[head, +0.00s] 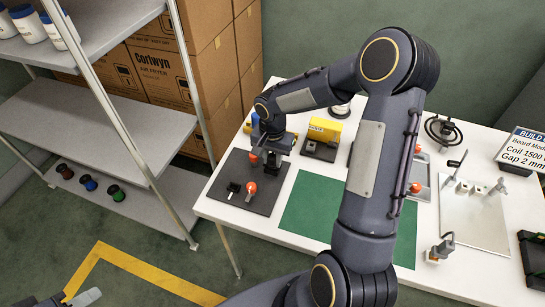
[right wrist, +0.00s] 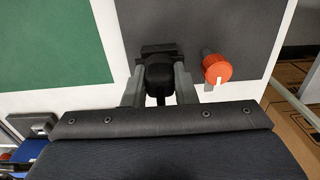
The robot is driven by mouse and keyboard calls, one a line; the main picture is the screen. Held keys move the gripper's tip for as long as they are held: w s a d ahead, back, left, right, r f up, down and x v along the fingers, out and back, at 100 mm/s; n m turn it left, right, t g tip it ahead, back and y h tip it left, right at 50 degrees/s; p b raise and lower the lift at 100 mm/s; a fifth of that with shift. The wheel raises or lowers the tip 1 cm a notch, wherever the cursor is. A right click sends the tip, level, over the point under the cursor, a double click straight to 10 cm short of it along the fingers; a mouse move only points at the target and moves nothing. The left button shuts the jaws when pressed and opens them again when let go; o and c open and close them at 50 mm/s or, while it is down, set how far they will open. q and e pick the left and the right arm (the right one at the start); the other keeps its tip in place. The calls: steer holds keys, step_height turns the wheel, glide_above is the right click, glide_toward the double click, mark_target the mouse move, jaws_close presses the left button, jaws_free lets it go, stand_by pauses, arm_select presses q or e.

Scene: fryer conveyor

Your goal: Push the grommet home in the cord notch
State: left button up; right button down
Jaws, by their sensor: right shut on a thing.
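My right gripper (head: 271,150) is over the dark grey mat (head: 262,206) at the left end of the white table. In the right wrist view its jaws (right wrist: 159,88) are shut on a black rounded piece (right wrist: 160,73), which looks like the grommet. The piece is against a dark block (right wrist: 158,48) on the mat; the notch itself and how deep the piece sits are hidden. In the head view the arm and gripper cover this spot. My left gripper (head: 83,298) shows only in part at the bottom left, away from the table; its jaws are unclear.
An orange knob-like part (right wrist: 217,69) stands close beside the right jaw. An orange part (head: 250,187) and a small black part (head: 233,187) are on the mat. A yellow device (head: 325,130) stands behind. The green mat (head: 312,205) looks clear where visible. A shelf rack (head: 120,120) stands left.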

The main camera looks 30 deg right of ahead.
steer(key=shift+f, duration=0.25)
steer(key=c, duration=1.1)
jaws_free()
steer(key=shift+r, duration=0.25)
steer(key=shift+r+p, duration=1.9)
steer(key=shift+r, duration=0.95)
